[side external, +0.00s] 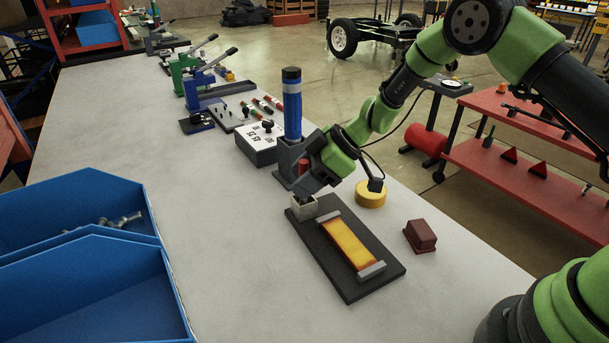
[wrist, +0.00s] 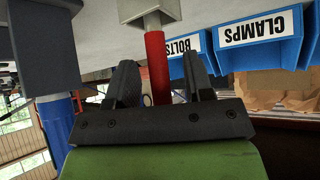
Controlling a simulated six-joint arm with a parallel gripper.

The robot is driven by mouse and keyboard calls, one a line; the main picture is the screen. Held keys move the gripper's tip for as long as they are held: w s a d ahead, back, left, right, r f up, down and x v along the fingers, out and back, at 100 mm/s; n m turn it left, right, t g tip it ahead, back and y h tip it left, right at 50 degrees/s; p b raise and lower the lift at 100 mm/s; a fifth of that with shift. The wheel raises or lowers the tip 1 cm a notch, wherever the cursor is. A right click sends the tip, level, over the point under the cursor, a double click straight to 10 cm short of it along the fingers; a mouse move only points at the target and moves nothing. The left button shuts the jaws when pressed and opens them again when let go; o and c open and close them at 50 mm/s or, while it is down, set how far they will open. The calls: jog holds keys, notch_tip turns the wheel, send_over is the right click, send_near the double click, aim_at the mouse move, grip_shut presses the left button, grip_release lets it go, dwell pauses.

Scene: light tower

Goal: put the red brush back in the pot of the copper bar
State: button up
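The red brush (side external: 303,166) has an upright red handle, mostly hidden by my gripper in the side view. In the wrist view the red handle (wrist: 157,68) runs between my fingers to a grey collar at the pot. The small pale pot (side external: 303,210) stands on a dark board (side external: 370,287) at the head of the glowing copper bar (side external: 349,243). The brush appears to stand in the pot; its lower end is hidden. My gripper (wrist: 160,82) is open around the handle, with a clear gap on the right side.
A yellow round thing (side external: 371,195) and a dark red block (side external: 420,236) lie to the right. Blue bins (side external: 95,290) are at left. The grey table between bins and board is clear.

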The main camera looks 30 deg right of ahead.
jog(key=v, duration=1)
jog(key=s+a+r+m+h, duration=0.1)
jog(key=s+r+m+h, duration=0.1)
jog(key=s+r+m, duration=0.7)
jog(key=s+d+r+m+t+h, duration=0.1)
jog(key=s+r+m+h, duration=0.1)
jog(key=s, duration=0.5)
jog(key=s+d+r+m+t+h, duration=0.1)
jog(key=s+r+m, duration=0.4)
jog(key=s, duration=0.3)
jog(key=shift+d+t+h, duration=0.3)
jog(key=shift+h, duration=0.1)
jog(key=shift+s+r, duration=0.1)
jog(key=shift+s, duration=0.05)
